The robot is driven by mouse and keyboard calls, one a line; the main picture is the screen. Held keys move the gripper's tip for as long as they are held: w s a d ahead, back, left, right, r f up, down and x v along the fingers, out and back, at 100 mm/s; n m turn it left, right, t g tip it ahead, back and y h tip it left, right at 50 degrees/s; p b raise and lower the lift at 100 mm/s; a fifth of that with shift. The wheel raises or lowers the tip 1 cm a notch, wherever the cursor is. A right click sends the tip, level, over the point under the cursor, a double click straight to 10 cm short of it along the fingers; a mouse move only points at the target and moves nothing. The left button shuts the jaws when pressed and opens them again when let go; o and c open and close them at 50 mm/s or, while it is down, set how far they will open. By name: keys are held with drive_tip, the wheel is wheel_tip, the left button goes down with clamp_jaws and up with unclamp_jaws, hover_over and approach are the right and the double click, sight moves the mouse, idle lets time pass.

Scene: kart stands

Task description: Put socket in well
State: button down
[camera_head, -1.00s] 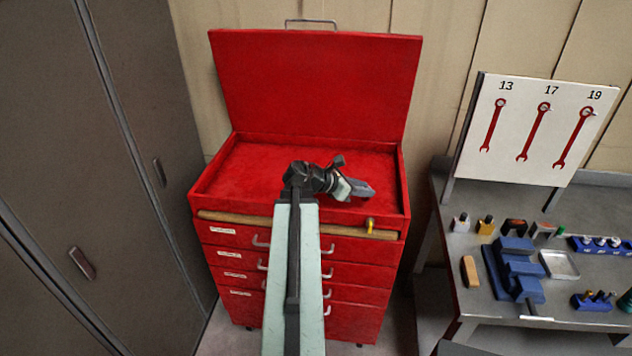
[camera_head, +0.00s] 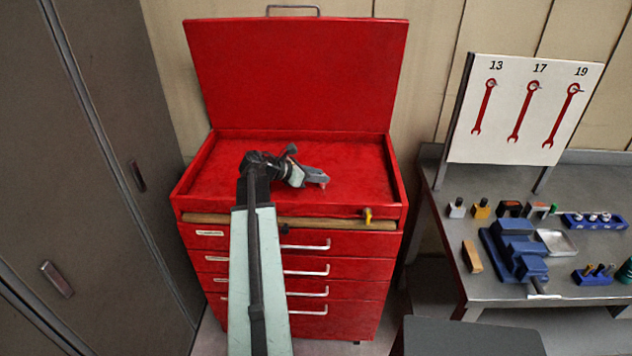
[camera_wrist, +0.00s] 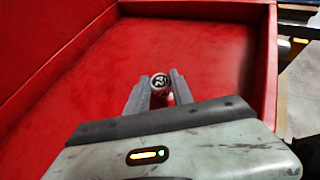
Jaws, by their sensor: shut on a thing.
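The socket (camera_wrist: 160,82) is a small round metal piece with a dark numbered end, and it sits between the fingertips in the wrist view. My gripper (camera_wrist: 161,86) is shut on it. In the head view my gripper (camera_head: 318,178) is over the open, red-lined well (camera_head: 353,158) in the top of the red tool chest. The red floor and walls of the well (camera_wrist: 222,70) also surround the gripper in the wrist view. The height of the socket above the floor is hard to tell.
The chest's raised lid (camera_head: 295,75) stands behind the well. A wooden bar (camera_head: 330,224) and a yellow piece (camera_head: 367,214) are at its front edge. On the right, a bench (camera_head: 490,290) holds a blue vise (camera_head: 515,250) and a blue rack (camera_head: 590,222). Grey cabinets (camera_head: 90,200) stand left.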

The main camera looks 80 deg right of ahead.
drive_tip(key=shift+w+r, duration=0.15)
drive_tip(key=shift+w, duration=0.05)
drive_tip(key=shift+s+f, duration=0.1)
drive_tip(key=shift+f, duration=0.15)
drive_tip(key=c, duration=1.1)
unclamp_jaws()
drive_tip(key=shift+r, duration=0.1)
drive_tip(key=shift+r, duration=0.1)
drive_tip(key=p+v, duration=0.6)
drive_tip(key=v, duration=0.6)
